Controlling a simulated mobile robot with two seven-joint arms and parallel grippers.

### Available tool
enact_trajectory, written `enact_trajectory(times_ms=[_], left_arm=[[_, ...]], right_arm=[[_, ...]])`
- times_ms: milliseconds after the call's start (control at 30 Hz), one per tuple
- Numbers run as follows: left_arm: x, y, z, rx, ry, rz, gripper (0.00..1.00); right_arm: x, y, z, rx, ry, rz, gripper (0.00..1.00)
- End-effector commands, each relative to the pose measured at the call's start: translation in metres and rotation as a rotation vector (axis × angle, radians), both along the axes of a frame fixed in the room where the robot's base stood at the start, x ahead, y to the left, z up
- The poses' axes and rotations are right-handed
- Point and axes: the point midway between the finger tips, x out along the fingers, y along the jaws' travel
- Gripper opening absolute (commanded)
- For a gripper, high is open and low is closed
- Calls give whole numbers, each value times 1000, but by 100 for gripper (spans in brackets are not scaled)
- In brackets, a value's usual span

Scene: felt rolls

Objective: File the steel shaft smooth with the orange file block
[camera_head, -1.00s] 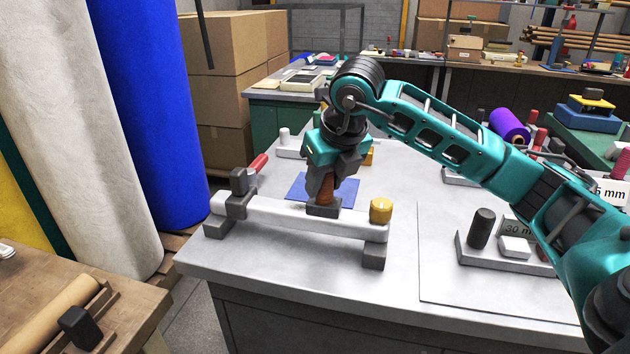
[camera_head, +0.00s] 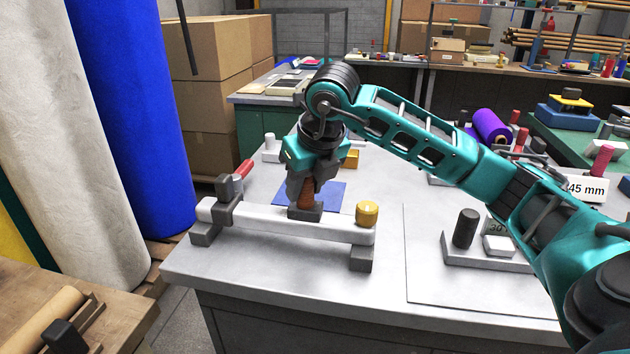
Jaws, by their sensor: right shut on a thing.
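The steel shaft (camera_head: 255,218) is a pale grey bar lying level across a dark-ended stand on the grey table. A dark clamp (camera_head: 226,192) with a red handle (camera_head: 243,169) grips its left part, and a yellow knob (camera_head: 367,213) stands at its right end. My right gripper (camera_head: 306,190) points down, shut on the brownish-orange grip of the file block (camera_head: 306,213). The block's dark base is at the shaft, right of its middle; exact contact is hard to tell. The fingers partly hide the grip. My left gripper is not in view.
A blue mat (camera_head: 328,194) lies behind the shaft, with a small yellow block (camera_head: 350,159) farther back. The tabletop in front of the shaft is clear.

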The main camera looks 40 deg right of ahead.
Motion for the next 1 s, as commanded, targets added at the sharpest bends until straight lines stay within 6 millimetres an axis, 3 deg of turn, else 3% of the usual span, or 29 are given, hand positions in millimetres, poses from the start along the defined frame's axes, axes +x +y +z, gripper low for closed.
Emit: enact_trajectory(times_ms=[200, 633, 1000], left_arm=[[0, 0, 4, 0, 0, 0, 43], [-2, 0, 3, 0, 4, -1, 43], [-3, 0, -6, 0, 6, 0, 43]], right_arm=[[10, 10, -1, 3, 1, 1, 7], [12, 12, -4, 2, 4, 3, 7], [-4, -2, -5, -2, 10, 0, 7]])
